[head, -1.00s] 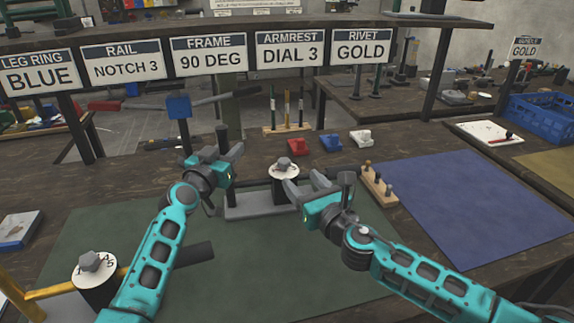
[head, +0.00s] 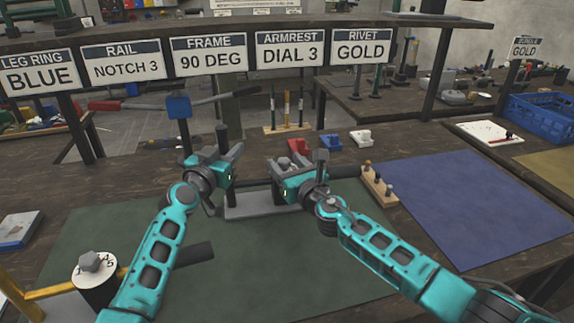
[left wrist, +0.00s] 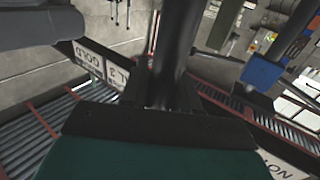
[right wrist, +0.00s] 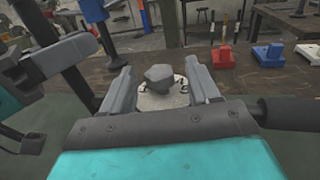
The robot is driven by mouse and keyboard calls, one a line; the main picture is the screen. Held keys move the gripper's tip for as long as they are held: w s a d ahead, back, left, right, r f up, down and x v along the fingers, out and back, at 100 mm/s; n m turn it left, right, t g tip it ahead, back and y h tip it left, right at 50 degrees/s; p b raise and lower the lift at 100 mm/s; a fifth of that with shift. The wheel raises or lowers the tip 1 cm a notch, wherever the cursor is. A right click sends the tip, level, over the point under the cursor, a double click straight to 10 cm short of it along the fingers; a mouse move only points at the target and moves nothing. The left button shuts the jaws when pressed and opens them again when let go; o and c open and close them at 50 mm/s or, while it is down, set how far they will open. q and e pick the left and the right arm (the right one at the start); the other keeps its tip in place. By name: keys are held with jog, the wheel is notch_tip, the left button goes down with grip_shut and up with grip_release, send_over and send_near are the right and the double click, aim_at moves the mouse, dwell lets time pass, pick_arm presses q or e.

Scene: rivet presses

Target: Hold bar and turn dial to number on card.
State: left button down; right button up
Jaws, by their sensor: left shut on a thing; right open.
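The armrest card (head: 290,50) reads DIAL 3. My left gripper (head: 226,156) is shut on a dark upright bar (head: 222,134); the left wrist view shows the bar (left wrist: 176,45) between its fingers. A dial with a grey hex knob (right wrist: 159,78) on a white numbered disc (right wrist: 163,100) stands to the right of that bar. My right gripper (head: 289,165) is open at the dial. In the right wrist view the knob appears between its spread fingers, with a gap on each side.
A second dial (head: 96,279) stands at front left beside a yellow frame. Red (head: 299,147), blue (head: 331,142) and white (head: 361,137) pieces lie behind. The blue mat (head: 455,205) is clear.

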jog(key=shift+c, duration=0.3)
jog(key=c, duration=1)
jog(key=shift+h, duration=0.3)
jog(key=m+h, duration=0.2)
jog(key=m+t+h, duration=0.1)
jog(key=h, duration=0.1)
jog(key=shift+a+m+h, duration=0.4)
jog(key=m+h, duration=0.2)
jog(key=h, duration=0.2)
jog(key=m+h, duration=0.2)
jog(key=h, duration=0.1)
jog(key=shift+w+a+m+g+h, duration=0.1)
jog(key=shift+a+m+g+h, duration=0.1)
jog(key=shift+m+g+h, duration=0.15)
jog(key=shift+m+h, duration=0.35)
jog(key=shift+h, duration=0.1)
jog(key=shift+g+h, duration=0.25)
jog(key=shift+h, duration=0.05)
